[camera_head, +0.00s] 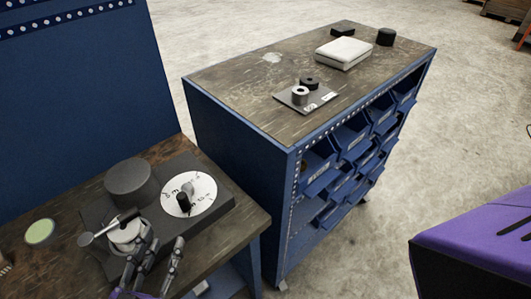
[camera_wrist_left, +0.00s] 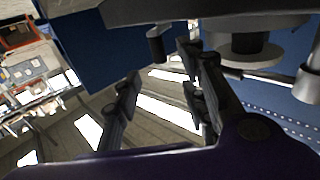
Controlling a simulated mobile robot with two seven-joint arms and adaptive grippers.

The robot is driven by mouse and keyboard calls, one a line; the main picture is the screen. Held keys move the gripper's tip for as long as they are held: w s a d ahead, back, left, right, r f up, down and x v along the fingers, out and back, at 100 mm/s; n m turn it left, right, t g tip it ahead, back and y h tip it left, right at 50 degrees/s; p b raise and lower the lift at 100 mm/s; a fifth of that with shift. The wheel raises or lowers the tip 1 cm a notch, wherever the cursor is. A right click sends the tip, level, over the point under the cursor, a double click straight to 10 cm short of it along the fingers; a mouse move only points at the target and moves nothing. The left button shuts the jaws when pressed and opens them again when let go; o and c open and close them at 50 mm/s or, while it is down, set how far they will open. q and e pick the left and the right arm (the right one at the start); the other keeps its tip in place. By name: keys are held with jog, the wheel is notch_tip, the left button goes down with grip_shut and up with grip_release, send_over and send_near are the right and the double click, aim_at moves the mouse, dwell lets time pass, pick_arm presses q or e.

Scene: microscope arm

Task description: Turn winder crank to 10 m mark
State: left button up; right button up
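The winder (camera_head: 215,229) is a dark base on the bench at the left. It carries a large dark cylinder (camera_head: 129,180), a white dial (camera_head: 202,192) with black marks and a dark pointer, and a metal winder crank (camera_head: 122,222) over a pale hub. The exact dial reading is too small to tell. My left gripper (camera_head: 164,240) is at the front edge of the winder, just right of and below the crank. In the left wrist view its fingers (camera_wrist_left: 160,66) are apart with nothing between them, below a small dark knob (camera_wrist_left: 157,45). My right gripper is not in view.
A wooden bench (camera_head: 75,185) bears the winder and a round green-topped item (camera_head: 40,232). A blue cabinet (camera_head: 232,128) stands behind to the right, with a white box (camera_head: 343,53), a small plate with dark parts (camera_head: 300,97) and blue bins (camera_head: 350,133).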

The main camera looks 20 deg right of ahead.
aim_at(185, 193)
pick_arm(q)
jog(key=shift+a, duration=0.1)
